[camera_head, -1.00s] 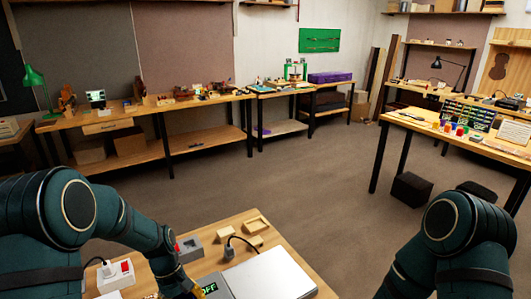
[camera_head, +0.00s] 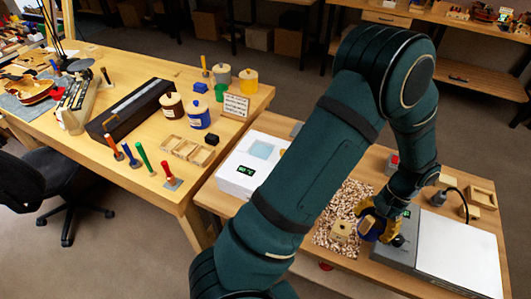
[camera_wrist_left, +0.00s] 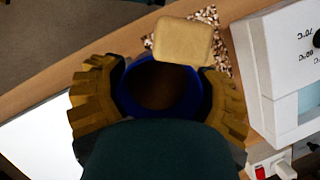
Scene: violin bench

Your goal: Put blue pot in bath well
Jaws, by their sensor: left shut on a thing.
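The blue pot (camera_head: 367,229) is in my left gripper (camera_head: 380,224), over the table near the grey device. In the left wrist view the blue pot (camera_wrist_left: 158,92) shows as a round blue rim with a brown inside, between the yellow-brown fingers (camera_wrist_left: 160,100). The bath looks to be the white box (camera_head: 236,182) with a green display, left of my arm; its pale blue square well (camera_head: 262,150) is on top. The white box (camera_wrist_left: 275,75) also shows at the right of the wrist view. My right gripper is not in view.
A wooden block (camera_head: 341,231) with a hole sits on a speckled mat (camera_head: 350,195), close to the pot. A grey device (camera_head: 405,254) and a white panel (camera_head: 460,250) lie to the right. Jars and tools fill the bench (camera_head: 150,190) at left.

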